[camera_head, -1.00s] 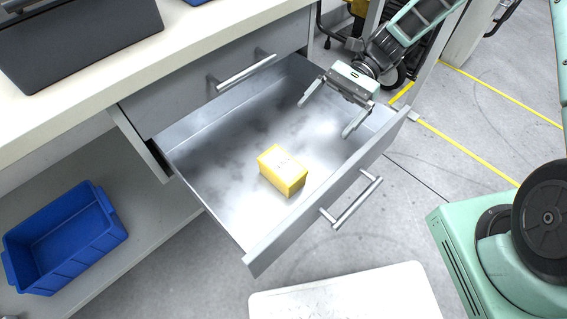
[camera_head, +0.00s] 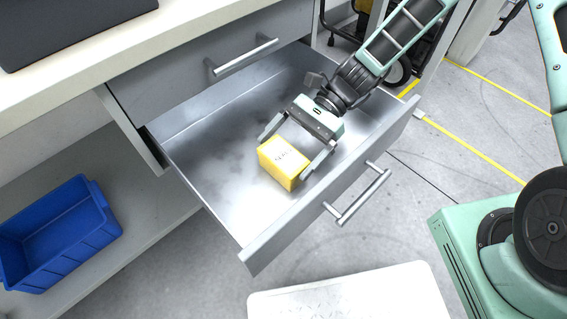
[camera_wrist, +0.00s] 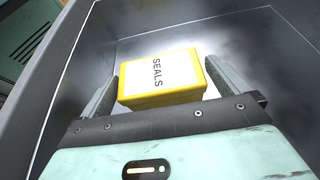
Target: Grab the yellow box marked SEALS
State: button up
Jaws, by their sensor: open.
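The yellow box (camera_head: 283,163) lies in the open metal drawer (camera_head: 217,193). In the wrist view, the box (camera_wrist: 135,85) shows a white label reading SEALS. My gripper (camera_head: 283,158) is open, with one finger on each side of the box. In the wrist view my gripper's fingers (camera_wrist: 160,88) flank the box, the right one close to its side and the left one with a small gap. I cannot tell whether either finger touches it.
The drawer's front panel with a bar handle (camera_head: 358,197) stands close beside my gripper. A closed drawer (camera_head: 195,82) is above, under the worktop. A blue bin (camera_head: 62,238) sits on the lower shelf. The rest of the open drawer is empty.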

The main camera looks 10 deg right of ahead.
aim_at(273, 168)
jog(key=b+x, duration=0.1)
jog(key=x, duration=0.2)
jog(key=shift+s+a+f, duration=0.2)
jog(key=shift+a+f, duration=0.05)
jog(key=c, duration=0.8)
jog(key=shift+r, duration=0.1)
